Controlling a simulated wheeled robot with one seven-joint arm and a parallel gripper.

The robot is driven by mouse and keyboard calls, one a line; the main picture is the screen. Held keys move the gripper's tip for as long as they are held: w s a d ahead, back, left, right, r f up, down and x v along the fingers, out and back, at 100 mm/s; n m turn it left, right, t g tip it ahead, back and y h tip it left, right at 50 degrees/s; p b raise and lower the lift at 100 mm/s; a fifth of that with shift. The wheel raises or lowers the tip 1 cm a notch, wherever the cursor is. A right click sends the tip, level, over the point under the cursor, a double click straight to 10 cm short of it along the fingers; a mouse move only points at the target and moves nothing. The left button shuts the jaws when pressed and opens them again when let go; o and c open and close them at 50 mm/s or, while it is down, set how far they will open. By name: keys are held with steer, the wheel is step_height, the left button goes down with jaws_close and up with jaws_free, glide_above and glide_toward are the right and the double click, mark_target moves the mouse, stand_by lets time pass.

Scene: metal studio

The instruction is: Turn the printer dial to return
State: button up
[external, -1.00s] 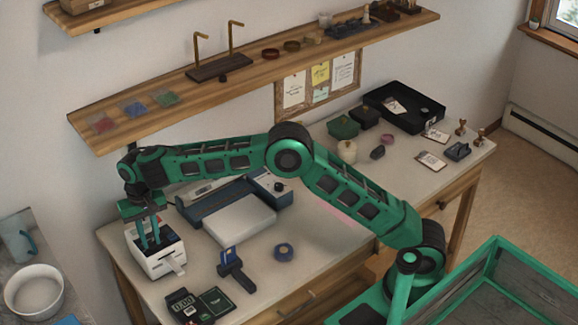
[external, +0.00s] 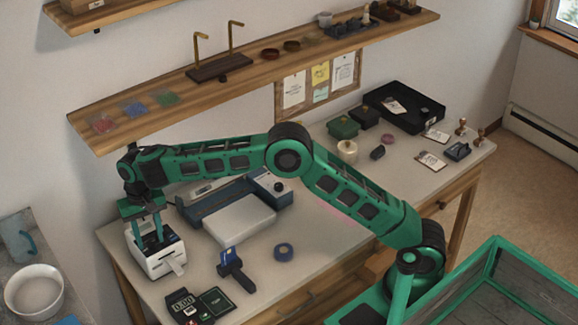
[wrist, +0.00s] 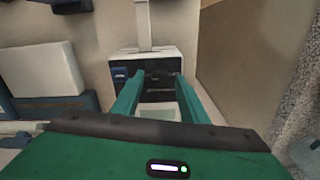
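A small white printer (external: 158,261) with a dark top and a paper strip coming out of its front stands at the left end of the desk. It also shows in the wrist view (wrist: 174,54). My gripper (external: 149,238) points down at the printer's top, its two green fingers apart. In the wrist view, my gripper (wrist: 160,76) has its fingertips either side of a dark part on the printer's top. I cannot make out the dial or its setting, nor whether the fingers touch anything.
A blue machine (external: 213,204) with a black knob (external: 279,187) and white sheet sits behind right. A wooden shelf (external: 255,70) runs along the wall above.

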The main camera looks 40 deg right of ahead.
mark_target(151, 241)
step_height(151, 241, up, 11)
steer(key=shift+f, duration=0.15)
steer(key=shift+w, duration=0.15)
stand_by(0.4)
steer(key=f+n, duration=0.2)
steer(key=f, duration=0.1)
steer(key=f+n, duration=0.2)
steer(key=f, duration=0.2)
steer(key=f+n, duration=0.1)
steer(key=f, duration=0.3)
steer(key=shift+s+n, duration=0.2)
steer(key=shift+n, duration=0.2)
jaws_close()
